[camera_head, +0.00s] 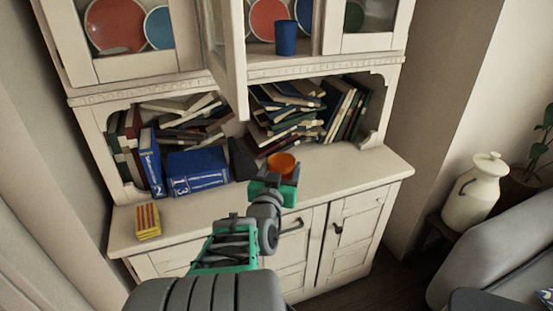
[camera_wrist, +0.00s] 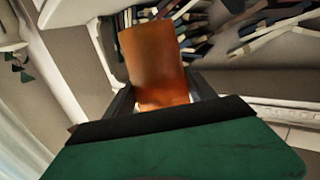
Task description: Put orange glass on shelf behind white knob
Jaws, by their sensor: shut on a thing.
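My gripper (camera_head: 273,181) is shut on the orange glass (camera_head: 282,162), above the cabinet's counter in front of the book niche. In the wrist view the orange glass (camera_wrist: 153,62) stands out between the two dark fingers of my gripper (camera_wrist: 160,97). The upper cabinet has a middle door (camera_head: 229,65) that stands open toward me. Behind it is a shelf (camera_head: 262,48) with a blue cup (camera_head: 286,38) standing on it. I cannot make out a white knob in either view.
Piled books (camera_head: 283,110) fill the niche. Blue books (camera_head: 198,170) and a small yellow-red stack (camera_head: 148,221) are on the left of the counter (camera_head: 350,175). Plates (camera_head: 268,18) stand on the upper shelf. The open door juts out left of the opening. A white jug (camera_head: 474,190) stands right.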

